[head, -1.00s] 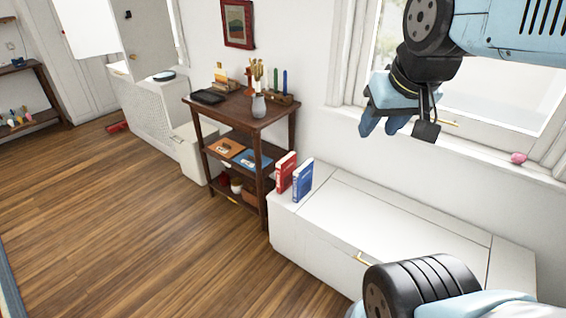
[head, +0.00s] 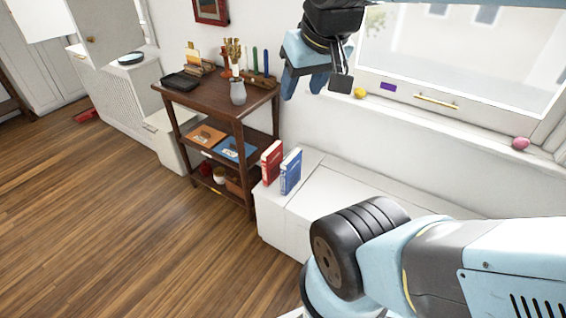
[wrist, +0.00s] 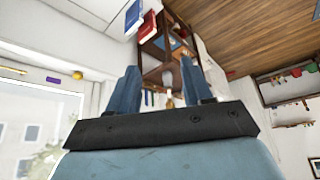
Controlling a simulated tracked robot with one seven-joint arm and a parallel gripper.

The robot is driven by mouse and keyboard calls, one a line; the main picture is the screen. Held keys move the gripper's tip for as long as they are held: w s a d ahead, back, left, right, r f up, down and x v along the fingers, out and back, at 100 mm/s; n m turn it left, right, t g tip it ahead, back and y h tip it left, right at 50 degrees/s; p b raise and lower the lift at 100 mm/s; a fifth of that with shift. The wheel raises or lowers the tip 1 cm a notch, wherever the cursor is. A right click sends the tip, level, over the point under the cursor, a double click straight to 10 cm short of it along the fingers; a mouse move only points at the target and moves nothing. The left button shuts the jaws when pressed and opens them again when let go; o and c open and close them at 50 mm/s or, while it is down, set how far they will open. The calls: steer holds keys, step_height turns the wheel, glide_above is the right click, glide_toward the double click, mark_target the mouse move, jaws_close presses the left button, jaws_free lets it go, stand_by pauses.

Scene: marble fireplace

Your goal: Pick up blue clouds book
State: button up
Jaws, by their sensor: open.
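An upright blue book (head: 291,172) stands on the left end of the white bench, right beside a red book (head: 272,163). A flat blue book (head: 236,149) lies on the middle shelf of the dark wooden stand. I cannot read either cover well enough to tell which has clouds. The upright blue book also shows at the top of the wrist view (wrist: 133,16). My gripper (head: 303,84) is open and empty, in the air above and to the right of the stand, before the window wall. Its two blue fingers also show in the wrist view (wrist: 160,82).
The wooden stand (head: 205,100) holds a grey vase (head: 238,92), candles and a black tray (head: 181,81) on top. An orange book (head: 207,137) lies beside the flat blue one. The white bench top (head: 330,190) is bare right of the books. Wooden floor is clear at left.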

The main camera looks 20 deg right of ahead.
mark_target(291, 172)
steer(key=shift+o, duration=0.7)
steer(key=shift+w+f, duration=0.1)
steer(key=shift+w, duration=0.05)
steer(key=shift+o, duration=0.2)
steer(key=shift+w+d+f+g, duration=0.2)
steer(key=shift+w+g, duration=0.1)
steer(key=w+d+f+n+g+h, duration=0.25)
steer(key=w+f+g+h, duration=0.2)
steer(key=w+f, duration=0.65)
steer(key=w+d+f+n+g+h, duration=0.1)
steer(key=w+f+n+g+h, duration=0.3)
steer(key=w+f, duration=0.65)
steer(key=w+f+n+t+h, duration=0.25)
steer(key=f+n+t, duration=0.3)
steer(key=f, duration=0.65)
steer(key=w+f+n+t+h, duration=0.1)
steer(key=f+n+t+h, duration=0.25)
steer(key=f+n, duration=0.6)
steer(key=w+f+n+t+h, duration=0.25)
steer(key=f+t, duration=0.25)
steer(key=f, duration=1)
steer(key=shift+n, duration=0.3)
steer(key=x, duration=1.3)
steer(key=shift+w+a+f, duration=0.1)
steer(key=shift+w, duration=0.1)
steer(key=shift+c, duration=0.3)
